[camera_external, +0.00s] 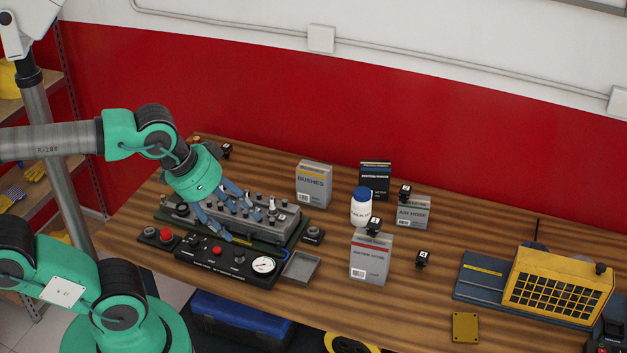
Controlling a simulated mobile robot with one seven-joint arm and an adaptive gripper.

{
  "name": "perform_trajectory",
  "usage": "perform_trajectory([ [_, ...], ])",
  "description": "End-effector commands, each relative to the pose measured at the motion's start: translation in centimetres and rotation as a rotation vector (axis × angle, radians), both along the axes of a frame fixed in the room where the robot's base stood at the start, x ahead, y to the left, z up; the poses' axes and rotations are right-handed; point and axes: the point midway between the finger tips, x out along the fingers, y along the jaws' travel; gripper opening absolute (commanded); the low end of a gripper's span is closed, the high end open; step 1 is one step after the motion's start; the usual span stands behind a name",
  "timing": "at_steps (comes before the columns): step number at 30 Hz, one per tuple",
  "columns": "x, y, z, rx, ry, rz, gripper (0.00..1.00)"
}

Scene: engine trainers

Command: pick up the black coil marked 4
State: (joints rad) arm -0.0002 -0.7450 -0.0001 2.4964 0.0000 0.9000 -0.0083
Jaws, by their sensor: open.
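Several small black coils with white marks are in view, and I cannot read which is marked 4. One coil (227,151) is on the table at the back left. Another coil (405,192) is at the top of the air hose box, and one (374,226) is at the top of the front grey box. A further coil (422,260) is on the bare table to the right of that box. My gripper (222,213) is open, pointing down over the grey engine trainer (285,232), its blue-grey fingers spread. It partly hides the trainer, and I see nothing held between the fingers.
A black panel with a gauge (263,265) and a small grey tray (301,267) are in front of the trainer. The bushes box (313,183), a white bottle (361,207) and the front grey box (371,260) stand mid-table. A yellow grilled unit (558,286) is at right.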

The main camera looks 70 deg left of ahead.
Motion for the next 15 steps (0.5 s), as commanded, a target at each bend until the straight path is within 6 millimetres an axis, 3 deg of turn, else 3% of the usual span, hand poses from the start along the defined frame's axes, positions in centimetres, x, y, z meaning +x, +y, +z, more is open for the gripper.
perform_trajectory([
  [8,2.6,0.1,1.4,-0.045,0.024,0.090,0.56],
  [15,7.2,0.3,3.0,-0.121,0.064,0.254,0.56],
])
